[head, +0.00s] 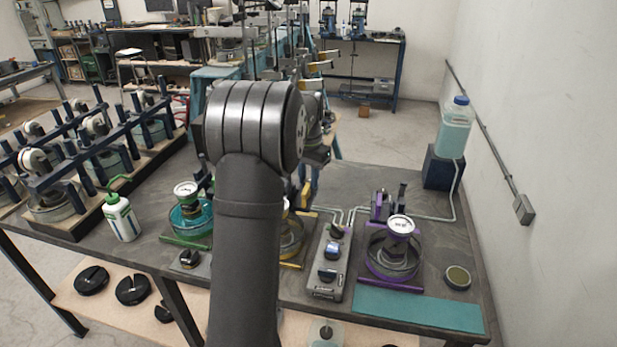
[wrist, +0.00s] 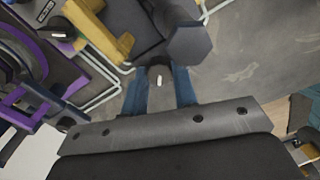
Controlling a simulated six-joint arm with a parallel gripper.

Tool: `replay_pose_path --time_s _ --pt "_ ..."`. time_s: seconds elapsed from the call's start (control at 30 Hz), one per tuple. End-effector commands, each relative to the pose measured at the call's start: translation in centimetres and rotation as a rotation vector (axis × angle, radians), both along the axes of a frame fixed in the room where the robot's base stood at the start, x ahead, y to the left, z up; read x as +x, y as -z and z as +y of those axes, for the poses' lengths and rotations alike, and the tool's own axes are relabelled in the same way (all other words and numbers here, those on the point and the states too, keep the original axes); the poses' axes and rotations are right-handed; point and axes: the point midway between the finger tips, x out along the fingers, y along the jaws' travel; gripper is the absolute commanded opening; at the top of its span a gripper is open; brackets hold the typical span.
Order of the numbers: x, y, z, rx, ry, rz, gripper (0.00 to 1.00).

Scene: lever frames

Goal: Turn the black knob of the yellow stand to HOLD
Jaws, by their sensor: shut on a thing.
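The yellow stand (head: 292,243) is in the middle of the bench in the head view, largely hidden behind my arm. A yellow part (wrist: 112,38) shows at the upper left of the wrist view. No HOLD label is legible.
The purple stand (head: 368,262) is to the right, past a grey control box (head: 328,268). The green stand (head: 185,240) and a wash bottle (head: 122,218) are to the left. A blue-liquid bottle (head: 455,128) stands at the back right. Thin tubes (head: 400,214) cross the bench.

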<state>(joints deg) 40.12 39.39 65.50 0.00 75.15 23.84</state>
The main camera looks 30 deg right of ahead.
Motion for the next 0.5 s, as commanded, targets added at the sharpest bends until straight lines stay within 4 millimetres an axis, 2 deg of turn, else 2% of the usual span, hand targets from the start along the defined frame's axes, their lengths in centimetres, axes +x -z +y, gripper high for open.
replay_pose_path --time_s 0.5 --pt "0.03 -0.13 -0.04 -0.001 0.458 -0.002 0.03"
